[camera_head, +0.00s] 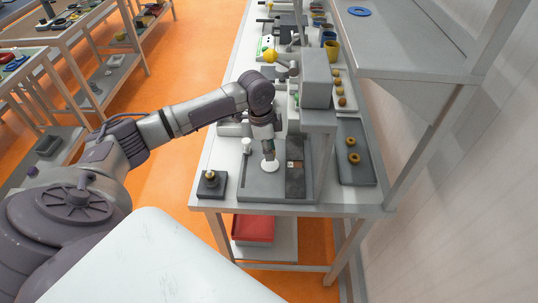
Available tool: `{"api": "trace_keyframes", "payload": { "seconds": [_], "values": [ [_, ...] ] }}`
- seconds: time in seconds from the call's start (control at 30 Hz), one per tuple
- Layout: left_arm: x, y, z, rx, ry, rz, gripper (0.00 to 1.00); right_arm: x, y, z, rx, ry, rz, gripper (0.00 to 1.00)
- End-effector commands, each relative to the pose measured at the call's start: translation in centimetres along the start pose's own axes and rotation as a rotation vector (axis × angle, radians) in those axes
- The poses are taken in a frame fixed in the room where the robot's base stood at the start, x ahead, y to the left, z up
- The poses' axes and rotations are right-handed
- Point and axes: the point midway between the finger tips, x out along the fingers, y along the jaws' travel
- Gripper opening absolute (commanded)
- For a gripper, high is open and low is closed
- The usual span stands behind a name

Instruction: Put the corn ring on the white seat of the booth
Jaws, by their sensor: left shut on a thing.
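My left gripper (269,154) points down over the grey sunken tray at the near end of the bench. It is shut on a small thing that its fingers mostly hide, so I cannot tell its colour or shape. A white round piece (271,167) shows right at the fingertips; I cannot tell whether it is touched or is the seat. A short white post (246,146) stands to the left. A yellowish ring-like piece (210,175) sits on a dark square base at the front left. I cannot pick out the corn ring for sure. My right gripper is not in view.
A grey box-shaped housing (316,77) rises behind the gripper. A dark tray (357,174) with two orange-brown rings (351,141) lies to the right. Several cups stand farther back. A shelf (410,62) overhangs the right side. A red bin (252,228) is under the bench.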

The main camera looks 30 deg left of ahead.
Motion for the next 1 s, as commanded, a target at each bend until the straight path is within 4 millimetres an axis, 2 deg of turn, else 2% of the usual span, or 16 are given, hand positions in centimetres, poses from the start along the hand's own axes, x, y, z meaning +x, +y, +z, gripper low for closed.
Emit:
{"api": "trace_keyframes", "payload": {
  "seconds": [0.23,0.6,0.63,0.77,1.0],
  "values": [
    [3.2,0.2,0.6,-0.001,-0.003,0.003,0.20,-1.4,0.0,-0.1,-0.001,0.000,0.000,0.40],
    [3.8,0.2,0.7,0.000,-0.003,0.002,0.20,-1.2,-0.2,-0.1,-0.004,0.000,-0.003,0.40],
    [3.8,0.2,0.7,0.000,-0.003,0.001,0.31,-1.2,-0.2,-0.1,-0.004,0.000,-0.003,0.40],
    [3.8,0.2,0.7,0.000,-0.002,0.001,0.53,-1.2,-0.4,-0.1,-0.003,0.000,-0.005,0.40],
    [3.7,0.2,0.7,0.000,-0.002,0.001,0.54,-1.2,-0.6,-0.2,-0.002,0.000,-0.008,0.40]
  ]
}}
